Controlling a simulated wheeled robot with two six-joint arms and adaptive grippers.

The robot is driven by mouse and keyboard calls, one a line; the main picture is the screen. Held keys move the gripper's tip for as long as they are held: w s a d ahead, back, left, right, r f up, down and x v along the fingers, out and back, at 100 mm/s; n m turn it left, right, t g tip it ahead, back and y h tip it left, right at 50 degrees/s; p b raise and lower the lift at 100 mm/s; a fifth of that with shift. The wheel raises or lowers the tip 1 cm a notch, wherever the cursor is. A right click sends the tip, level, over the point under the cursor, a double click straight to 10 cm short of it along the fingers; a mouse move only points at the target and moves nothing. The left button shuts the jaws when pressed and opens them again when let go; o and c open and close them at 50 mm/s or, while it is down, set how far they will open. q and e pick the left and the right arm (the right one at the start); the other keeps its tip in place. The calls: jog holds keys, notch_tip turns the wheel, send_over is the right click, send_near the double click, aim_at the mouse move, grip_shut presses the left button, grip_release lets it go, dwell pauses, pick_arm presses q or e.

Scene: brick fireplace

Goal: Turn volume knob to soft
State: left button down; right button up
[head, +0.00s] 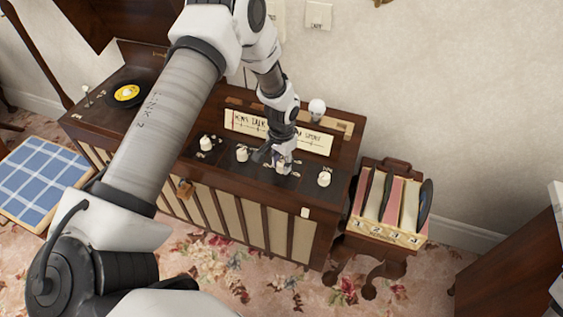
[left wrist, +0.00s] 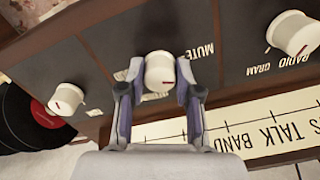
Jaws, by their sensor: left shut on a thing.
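The brown wooden radiogram has a dark panel (head: 224,148) with a row of cream knobs. My left gripper (head: 283,163) reaches down to the third knob from the left. In the left wrist view its two fingers (left wrist: 160,90) are shut on this cream knob (left wrist: 160,72), one on each side.
A knob marked RADIO GRAM (left wrist: 292,32) and another knob (left wrist: 67,98) flank the held one. A light bulb (head: 317,109) stands behind the panel. A record rack (head: 385,233) stands to the right, and a record with a yellow label (head: 127,93) lies at the left.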

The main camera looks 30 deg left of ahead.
aim_at(283, 162)
pick_arm(q)
jog(key=m, duration=0.3)
jog(key=shift+m, duration=0.4)
jog(key=shift+m+b, duration=0.35)
jog(key=shift+m, duration=1.45)
jog(key=c, duration=0.8)
grip_release()
jog(key=shift+f, duration=0.1)
jog(key=shift+w+d, duration=0.1)
jog(key=shift+w, duration=0.05)
notch_tip(283, 162, up, 12)
